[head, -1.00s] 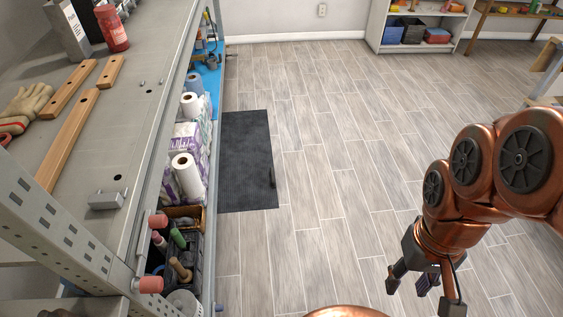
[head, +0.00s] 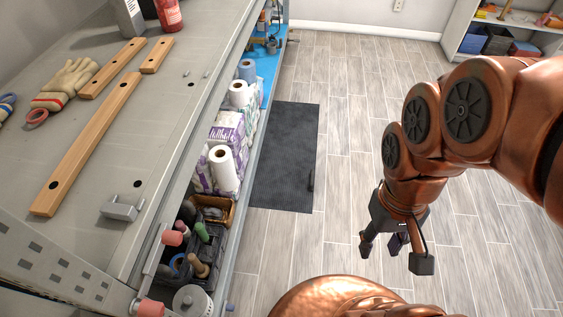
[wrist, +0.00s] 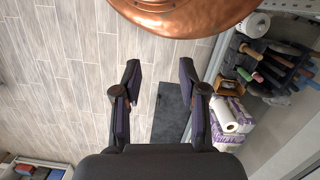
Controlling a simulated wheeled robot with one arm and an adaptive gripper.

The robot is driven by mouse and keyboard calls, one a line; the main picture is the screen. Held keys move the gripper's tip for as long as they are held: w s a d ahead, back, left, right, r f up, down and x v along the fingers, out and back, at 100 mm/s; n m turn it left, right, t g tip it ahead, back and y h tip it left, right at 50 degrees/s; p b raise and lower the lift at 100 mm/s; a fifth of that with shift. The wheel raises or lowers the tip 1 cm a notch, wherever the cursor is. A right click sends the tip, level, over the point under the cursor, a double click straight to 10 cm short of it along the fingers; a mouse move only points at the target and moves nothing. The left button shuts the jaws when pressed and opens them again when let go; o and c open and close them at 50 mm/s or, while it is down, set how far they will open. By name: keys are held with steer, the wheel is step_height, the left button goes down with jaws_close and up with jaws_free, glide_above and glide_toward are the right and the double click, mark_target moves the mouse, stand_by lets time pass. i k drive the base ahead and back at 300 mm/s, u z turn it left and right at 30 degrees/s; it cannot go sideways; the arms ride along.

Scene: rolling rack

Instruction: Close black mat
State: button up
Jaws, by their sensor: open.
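The black mat (head: 283,150) is a dark, ribbed flat rectangle on the floor side of the rack, its left edge hidden behind the rack's rail. In the wrist view part of the mat (wrist: 170,112) shows beyond my fingers, partly covered by the right finger. My gripper (head: 397,252) is open and empty, to the right of the mat and apart from it in the head view. Its two fingers (wrist: 163,95) stand spread in the wrist view.
The metal rack (head: 190,120) fills the left, with paper rolls (head: 222,168), packs and a dark crate (head: 195,245) on its lower shelf. Wooden strips and gloves lie on its top. The wood-plank floor (head: 345,125) right of the mat is clear. A white shelf (head: 458,40) stands at the back right.

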mark_target(284, 178)
steer(key=u, duration=0.3)
steer(key=i, duration=1.25)
steer(key=u, duration=0.1)
